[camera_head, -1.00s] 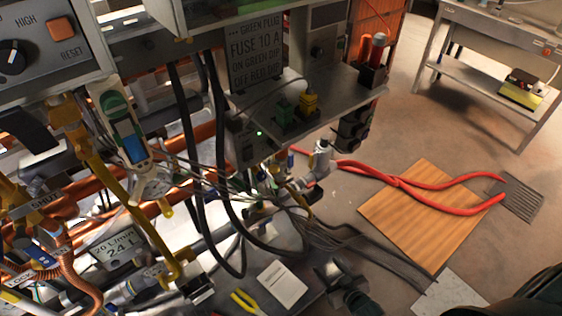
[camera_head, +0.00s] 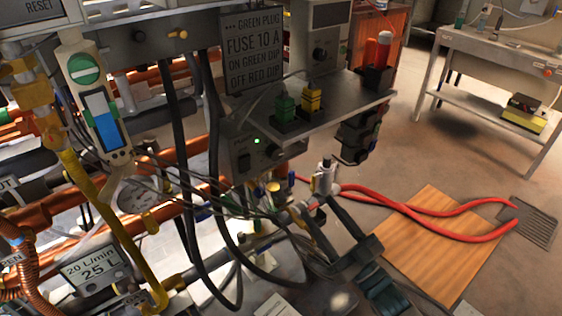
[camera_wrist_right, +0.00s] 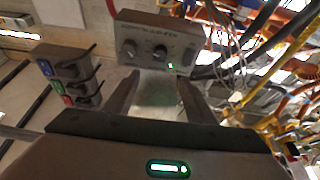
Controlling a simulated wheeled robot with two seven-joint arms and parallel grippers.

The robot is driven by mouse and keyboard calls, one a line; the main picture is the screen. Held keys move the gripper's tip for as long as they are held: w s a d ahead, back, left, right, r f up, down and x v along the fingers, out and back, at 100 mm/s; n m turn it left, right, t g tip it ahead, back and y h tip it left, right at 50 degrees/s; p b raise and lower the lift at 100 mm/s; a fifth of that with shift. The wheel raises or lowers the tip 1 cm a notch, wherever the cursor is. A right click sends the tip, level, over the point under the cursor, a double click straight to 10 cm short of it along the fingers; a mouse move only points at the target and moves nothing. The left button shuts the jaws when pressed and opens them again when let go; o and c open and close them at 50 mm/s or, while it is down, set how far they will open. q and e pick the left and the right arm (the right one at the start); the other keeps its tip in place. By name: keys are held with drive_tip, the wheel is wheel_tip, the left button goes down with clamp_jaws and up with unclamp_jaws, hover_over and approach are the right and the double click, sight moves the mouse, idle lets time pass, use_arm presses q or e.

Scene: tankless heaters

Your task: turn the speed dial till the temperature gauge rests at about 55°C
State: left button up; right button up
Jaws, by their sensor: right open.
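A grey control box (camera_head: 243,152) hangs below the shelf, with dark knobs and a lit green lamp. I cannot read which is the speed dial. My right gripper (camera_head: 320,208) is open and empty, right of and below the box; its fingers (camera_wrist_right: 158,84) are apart from the knobs. A round gauge (camera_head: 138,198) sits among the pipes, too small to read. My left gripper is not in view.
A shelf (camera_head: 350,95) with green and yellow plugs juts out above the box. Black cables (camera_head: 215,180) hang left of it. Red hoses (camera_head: 430,215) cross the floor and a wooden board at right.

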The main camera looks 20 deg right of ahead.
sight(278, 155)
drive_tip(key=shift+w, duration=0.15)
drive_tip(key=p+x, duration=0.1)
drive_tip(key=x, duration=1.4)
drive_tip(key=shift+w+a+r+p, duration=0.1)
drive_tip(key=shift+w+r+p, duration=0.05)
drive_tip(key=shift+p, duration=0.2)
drive_tip(key=shift+x, duration=0.8)
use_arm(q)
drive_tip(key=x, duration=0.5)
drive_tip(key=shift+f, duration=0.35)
use_arm(e)
drive_tip(key=shift+w, duration=0.1)
drive_tip(key=shift+c, duration=0.6)
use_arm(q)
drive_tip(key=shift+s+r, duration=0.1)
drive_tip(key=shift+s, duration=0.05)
use_arm(e)
drive_tip(key=c, duration=0.9)
